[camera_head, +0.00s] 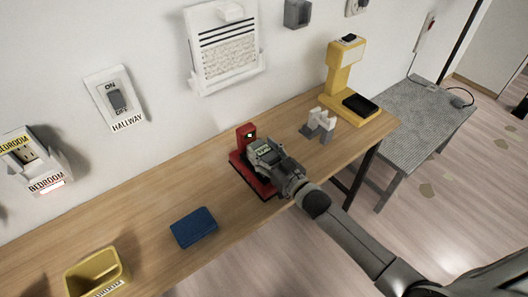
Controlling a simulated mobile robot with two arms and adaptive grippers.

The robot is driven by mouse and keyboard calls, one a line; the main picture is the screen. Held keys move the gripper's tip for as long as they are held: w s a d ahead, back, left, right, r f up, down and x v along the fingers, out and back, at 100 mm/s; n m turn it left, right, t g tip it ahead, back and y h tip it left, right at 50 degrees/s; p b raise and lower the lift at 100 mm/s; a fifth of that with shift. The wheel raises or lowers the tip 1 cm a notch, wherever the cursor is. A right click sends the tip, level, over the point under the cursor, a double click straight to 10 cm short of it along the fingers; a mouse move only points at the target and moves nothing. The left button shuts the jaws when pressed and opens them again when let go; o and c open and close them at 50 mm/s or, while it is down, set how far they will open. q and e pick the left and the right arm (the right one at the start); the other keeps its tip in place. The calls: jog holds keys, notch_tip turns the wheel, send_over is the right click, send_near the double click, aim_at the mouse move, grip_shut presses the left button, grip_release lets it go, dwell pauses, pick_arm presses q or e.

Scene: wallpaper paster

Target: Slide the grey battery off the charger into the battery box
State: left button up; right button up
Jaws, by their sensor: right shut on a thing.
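The red charger (246,167) stands on the wooden table near its front edge, with an upright red part at its back. My right gripper (276,164) reaches in from the lower right and is over the charger. It is shut on the grey battery (262,148), which has a light label and sits at the charger. Whether the battery still touches the charger's rail is hidden by the gripper. A yellow open-topped box (97,272) stands at the lower left of the table; its front label is too small to read. My left gripper is not in view.
A blue block (193,227) lies between the yellow box and the charger. White and grey pieces (319,124) and a yellow device (342,80) stand to the right. The wooden table (140,220) is bare around the blue block. Switches and a panel hang on the wall.

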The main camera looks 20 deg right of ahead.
aim_at(273, 162)
jog(key=shift+c, duration=1.1)
jog(key=o, duration=0.6)
jog(key=c, duration=0.4)
jog(key=shift+p+v, duration=1.25)
jog(key=shift+v, duration=1.25)
jog(key=shift+p+v, duration=1)
jog(key=shift+v, duration=1.45)
jog(key=shift+s+r, duration=0.1)
jog(key=shift+p+v, duration=0.75)
jog(key=shift+v, duration=1.15)
